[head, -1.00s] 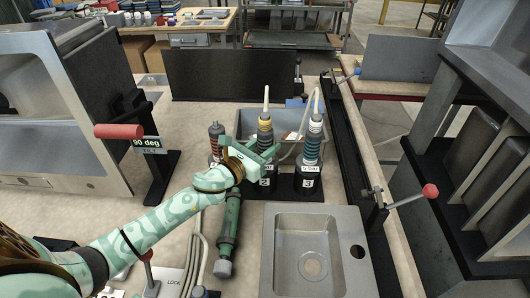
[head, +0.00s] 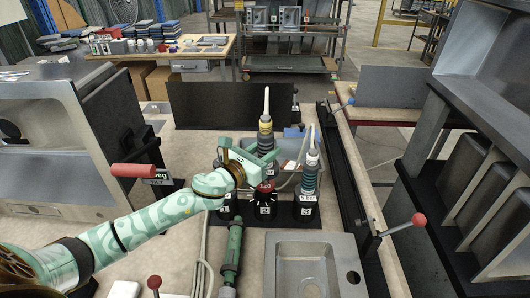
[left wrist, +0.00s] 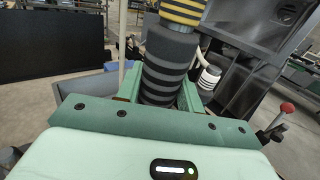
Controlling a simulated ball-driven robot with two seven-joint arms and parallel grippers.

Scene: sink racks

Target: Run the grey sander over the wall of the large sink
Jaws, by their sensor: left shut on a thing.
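My left gripper (head: 253,166) is shut around a dark grey tool with a yellow band (head: 265,127), which I take to be the grey sander. The tool is upright, and a red disc (head: 265,187) shows at its lower end, just above holder 2. In the left wrist view the tool's ribbed grey body (left wrist: 168,65) stands between the fingers, with yellow-black stripes above. The large sink (head: 45,115), steel and turned on its side in a tilt fixture, stands at the left, apart from the tool. My right gripper is not in view.
A tool with green rings (head: 308,180) stands in holder 3. A green tool (head: 232,250) lies in front of the holders. A small sink (head: 314,265) is at the front. A red-handled lever (head: 135,170) stands beside the large sink. A black panel (head: 228,104) stands behind.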

